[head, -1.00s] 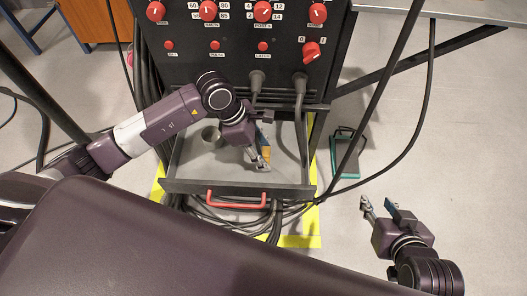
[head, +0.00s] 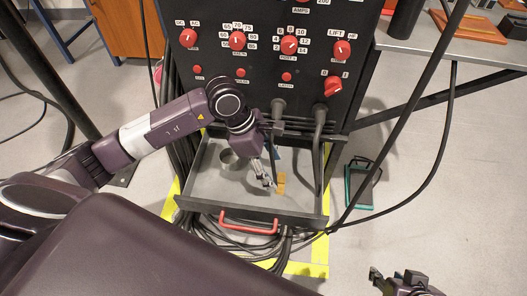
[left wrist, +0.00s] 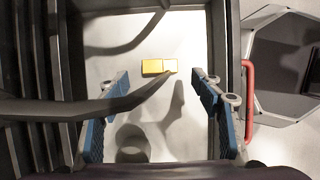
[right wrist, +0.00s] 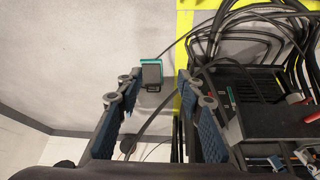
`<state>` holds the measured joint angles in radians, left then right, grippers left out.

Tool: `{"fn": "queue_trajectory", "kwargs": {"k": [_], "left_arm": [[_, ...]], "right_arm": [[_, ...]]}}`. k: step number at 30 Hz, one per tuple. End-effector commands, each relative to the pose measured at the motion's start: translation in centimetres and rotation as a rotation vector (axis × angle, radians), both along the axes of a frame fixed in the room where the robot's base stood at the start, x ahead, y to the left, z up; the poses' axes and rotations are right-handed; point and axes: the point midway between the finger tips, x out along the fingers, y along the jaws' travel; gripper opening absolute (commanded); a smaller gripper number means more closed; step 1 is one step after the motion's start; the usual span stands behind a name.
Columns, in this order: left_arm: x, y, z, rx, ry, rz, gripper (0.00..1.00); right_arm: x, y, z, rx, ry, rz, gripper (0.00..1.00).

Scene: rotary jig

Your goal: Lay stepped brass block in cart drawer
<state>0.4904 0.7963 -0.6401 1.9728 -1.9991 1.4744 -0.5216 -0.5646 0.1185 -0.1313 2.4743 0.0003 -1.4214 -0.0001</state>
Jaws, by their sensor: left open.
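The stepped brass block (head: 281,183) lies on the floor of the open cart drawer (head: 213,183), right of the middle. In the left wrist view the block (left wrist: 158,66) lies flat beyond my fingertips, apart from them. My left gripper (head: 268,183) reaches down into the drawer, beside the block. In the left wrist view my left gripper (left wrist: 156,78) is open and empty, its blue-padded fingers wide apart. My right gripper (head: 393,276) is at the lower right of the head view, away from the drawer. In the right wrist view my right gripper (right wrist: 157,80) is open and empty.
The drawer has a red handle (head: 248,228). Cables hang over and below the drawer, one crossing the left wrist view (left wrist: 90,105).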

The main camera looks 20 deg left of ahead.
Motion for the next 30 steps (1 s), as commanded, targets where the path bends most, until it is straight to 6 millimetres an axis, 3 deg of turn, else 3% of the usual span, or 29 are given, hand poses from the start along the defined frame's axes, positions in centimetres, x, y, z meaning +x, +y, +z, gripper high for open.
{"fn": "queue_trajectory", "kwargs": {"k": [6,13,30], "left_arm": [[-0.4,1.5,3.7,0.001,-0.001,-0.001,0.6],[-0.7,2.3,5.7,0.001,0.0,0.0,0.6],[-0.7,2.3,5.9,0.0,0.001,0.0,0.6]], "right_arm": [[-4.2,-1.2,-0.8,-0.033,0.163,-0.014,0.35],[-4.2,-1.2,-0.5,-0.034,0.166,-0.014,0.35],[-4.2,-1.2,-0.5,-0.034,0.165,-0.014,0.35]]}}
